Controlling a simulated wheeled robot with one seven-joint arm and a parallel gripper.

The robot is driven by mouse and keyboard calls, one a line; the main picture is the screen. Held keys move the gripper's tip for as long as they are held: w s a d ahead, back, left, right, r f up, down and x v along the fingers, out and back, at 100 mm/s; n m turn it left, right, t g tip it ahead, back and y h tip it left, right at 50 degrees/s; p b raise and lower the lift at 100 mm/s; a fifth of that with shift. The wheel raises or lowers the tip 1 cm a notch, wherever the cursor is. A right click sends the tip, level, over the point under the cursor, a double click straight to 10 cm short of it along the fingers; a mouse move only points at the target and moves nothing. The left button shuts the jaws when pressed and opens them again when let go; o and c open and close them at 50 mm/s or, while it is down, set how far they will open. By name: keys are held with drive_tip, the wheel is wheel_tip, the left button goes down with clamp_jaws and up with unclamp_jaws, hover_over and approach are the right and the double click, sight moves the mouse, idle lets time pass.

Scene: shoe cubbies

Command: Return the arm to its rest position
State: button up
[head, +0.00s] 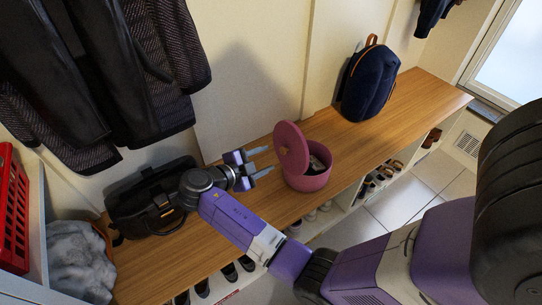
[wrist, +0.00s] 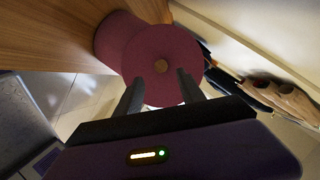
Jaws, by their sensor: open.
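My gripper (head: 262,164) is open and empty above the wooden bench top, just left of a round pink pot. Its two fingers (wrist: 158,90) show apart in the wrist view, in front of the pink lid. My purple arm reaches in from the lower right in the head view. The pink pot (head: 308,182) stands on the bench with something dark and grey inside. I cannot tell whether a fingertip touches the lid.
A black bag (head: 150,205) sits on the bench (head: 232,232) left of my gripper. A navy backpack (head: 369,82) stands at the back right. Dark coats (head: 85,75) hang above left. A red crate (head: 14,215) and grey fur (head: 80,262) are far left. Shoes (head: 383,172) fill cubbies below.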

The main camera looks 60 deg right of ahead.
drive_tip(key=shift+w+a+r, duration=0.1)
drive_tip(key=shift+a+r, duration=0.05)
drive_tip(key=shift+a, duration=0.2)
idle(0.4)
